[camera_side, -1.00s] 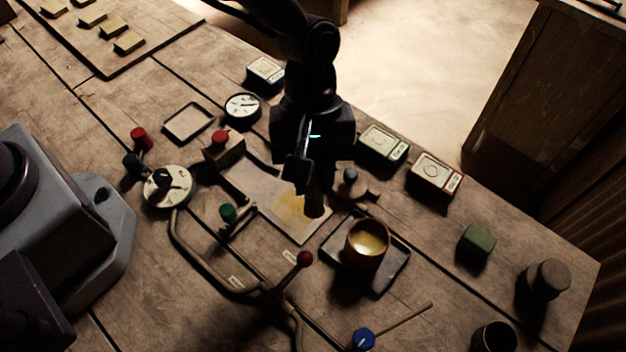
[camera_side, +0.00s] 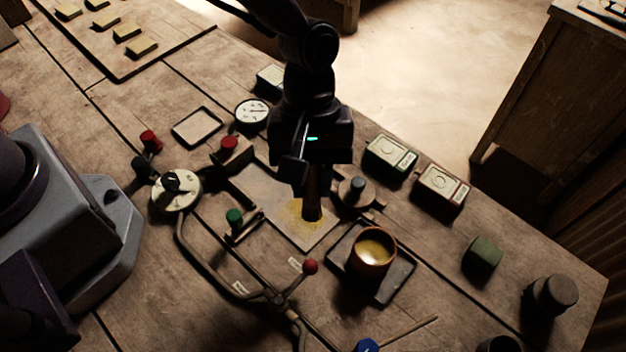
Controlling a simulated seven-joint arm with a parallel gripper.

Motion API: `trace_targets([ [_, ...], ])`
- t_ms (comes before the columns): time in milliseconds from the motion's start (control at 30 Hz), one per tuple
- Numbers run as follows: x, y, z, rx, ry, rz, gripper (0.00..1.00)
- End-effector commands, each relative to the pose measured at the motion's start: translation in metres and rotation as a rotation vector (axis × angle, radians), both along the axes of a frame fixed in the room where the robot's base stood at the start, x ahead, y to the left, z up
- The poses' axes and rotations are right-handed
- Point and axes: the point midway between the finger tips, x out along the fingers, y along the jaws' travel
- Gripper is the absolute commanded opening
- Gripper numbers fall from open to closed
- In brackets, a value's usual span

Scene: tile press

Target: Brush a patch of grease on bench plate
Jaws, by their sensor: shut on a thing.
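The bench plate (camera_side: 258,188) is a pale flat sheet lying on the wooden bench below my gripper. A thin yellow grease patch (camera_side: 297,221) lies on its lower right part. My gripper (camera_side: 307,180) is above this part, shut on a dark upright brush (camera_side: 312,207). The brush's lower end is at the patch and appears to touch the plate. The brush's upper part and some of the patch are hidden. A brown pot (camera_side: 373,262) holding yellow grease stands on a dark tray (camera_side: 398,283), right of the plate.
A lever with a red knob (camera_side: 310,267) and a green-knobbed clamp (camera_side: 235,217) stand left of and in front of the plate. A dark-knobbed fitting (camera_side: 357,187) is close on its right. Two tins (camera_side: 391,156) (camera_side: 440,186) and a green block (camera_side: 483,252) line the right side.

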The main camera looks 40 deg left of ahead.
Motion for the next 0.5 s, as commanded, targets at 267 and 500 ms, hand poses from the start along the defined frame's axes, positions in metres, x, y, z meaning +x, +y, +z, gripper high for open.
trace_targets([
  [267, 0.000, 0.000, -0.021, 0.001, 0.003, 0.001, 0.00],
  [500, 0.000, 0.000, -0.043, 0.001, 0.003, 0.001, 0.00],
])
